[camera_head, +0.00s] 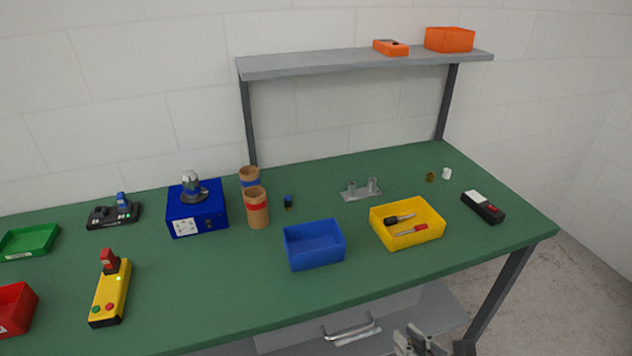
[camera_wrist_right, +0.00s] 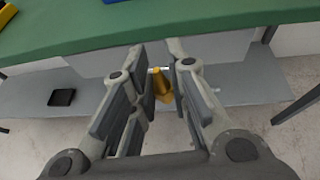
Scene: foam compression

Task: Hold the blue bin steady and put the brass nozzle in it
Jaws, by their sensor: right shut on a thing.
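The blue bin (camera_head: 314,252) stands empty on the green table, near its front edge and left of the yellow bin. My right gripper (camera_head: 420,340) is low at the bottom of the head view, in front of the table and below its top. In the right wrist view my right gripper (camera_wrist_right: 161,85) is shut on a tapered golden piece, the brass nozzle (camera_wrist_right: 162,86), which has a pale tip. The fingers partly hide it. In the head view the nozzle cannot be made out. My left gripper is in neither view, and nothing holds the bin.
A yellow bin (camera_head: 406,235) with tools is right of the blue bin. Cardboard tubes (camera_head: 257,212), a blue device (camera_head: 196,213), a grey bracket (camera_head: 361,190) and a black meter (camera_head: 482,207) stand around. The table's front edge lies between my gripper and the bins.

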